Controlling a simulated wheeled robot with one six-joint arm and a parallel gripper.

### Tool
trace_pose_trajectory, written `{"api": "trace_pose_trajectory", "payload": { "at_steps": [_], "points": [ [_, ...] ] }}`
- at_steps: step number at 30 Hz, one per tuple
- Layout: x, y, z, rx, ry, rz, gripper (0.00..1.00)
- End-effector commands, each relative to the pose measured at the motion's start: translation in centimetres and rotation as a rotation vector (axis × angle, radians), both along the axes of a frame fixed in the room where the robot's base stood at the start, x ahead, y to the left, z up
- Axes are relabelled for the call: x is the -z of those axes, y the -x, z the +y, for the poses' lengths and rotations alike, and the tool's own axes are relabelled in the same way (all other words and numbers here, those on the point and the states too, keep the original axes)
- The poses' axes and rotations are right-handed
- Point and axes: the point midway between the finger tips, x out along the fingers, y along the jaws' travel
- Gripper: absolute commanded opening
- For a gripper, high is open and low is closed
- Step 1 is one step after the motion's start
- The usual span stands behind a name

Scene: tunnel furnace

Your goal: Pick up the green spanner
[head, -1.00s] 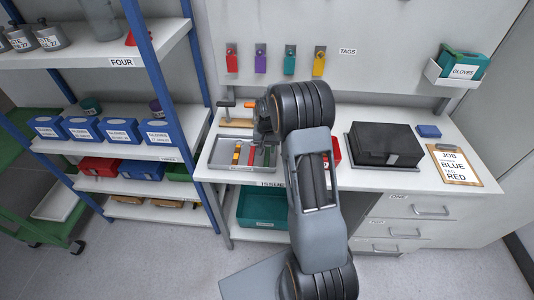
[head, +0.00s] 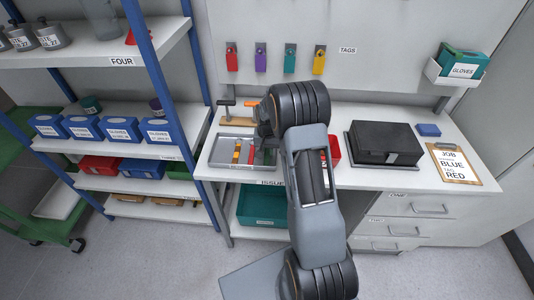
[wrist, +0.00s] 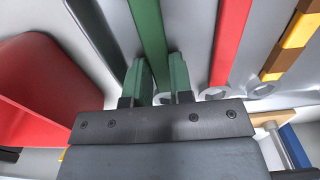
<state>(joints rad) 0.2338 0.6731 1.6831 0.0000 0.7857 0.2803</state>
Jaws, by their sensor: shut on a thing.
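The green spanner (wrist: 149,38) runs up the wrist view from between the two green-padded fingers of my gripper (wrist: 160,78). The fingers are shut on it near its ring end. A red spanner (wrist: 230,40) lies just to the right in the wrist view, apart from the fingers. In the head view my gripper is at the right part of a grey tray (head: 214,158), mostly hidden by my own arm. The green spanner cannot be made out there. Whether it touches the tray floor is not clear.
A yellow-and-brown banded tool (wrist: 292,45) lies beyond the red spanner. A red bin (wrist: 40,85) stands close on the left in the wrist view. A wooden stand (head: 236,122) is behind the tray. A black case (head: 384,142) sits to the right on the bench.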

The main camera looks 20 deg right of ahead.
Motion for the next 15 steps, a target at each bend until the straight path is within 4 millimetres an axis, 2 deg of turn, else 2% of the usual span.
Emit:
{"api": "trace_pose_trajectory", "payload": {
  "at_steps": [9, 15],
  "points": [
    [-0.4, -0.1, 0.0, 0.000, 0.000, -0.002, 0.00],
    [-2.2, -0.1, 0.0, 0.000, 0.002, -0.005, 0.00]
  ]
}}
